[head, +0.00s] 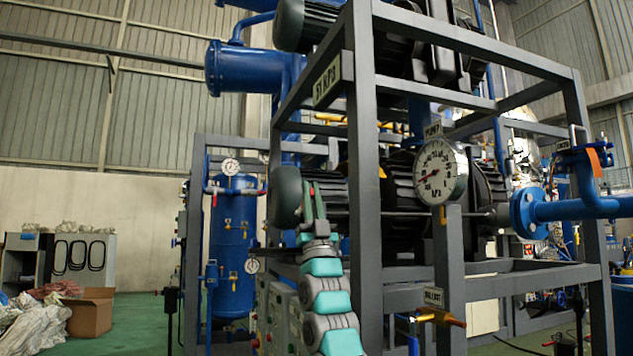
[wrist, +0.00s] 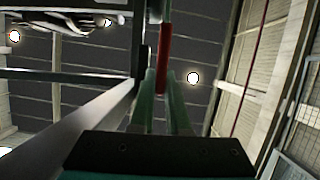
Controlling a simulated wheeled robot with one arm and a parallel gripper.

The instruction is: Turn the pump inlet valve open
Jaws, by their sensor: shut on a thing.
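My gripper (head: 314,190) is raised beside the grey pump frame in the head view, pointing up. In the wrist view my gripper (wrist: 161,88) is shut on a red handle (wrist: 164,45), a narrow straight bar that runs upward from between the fingers. I cannot tell how far the valve is turned.
The grey steel frame (head: 363,200) stands close to the right of my arm. A round pressure gauge (head: 440,173) faces forward. A brass ballast valve (head: 440,317) sits low on the frame. A blue tank (head: 233,245) stands behind; a cardboard box (head: 90,311) lies far left.

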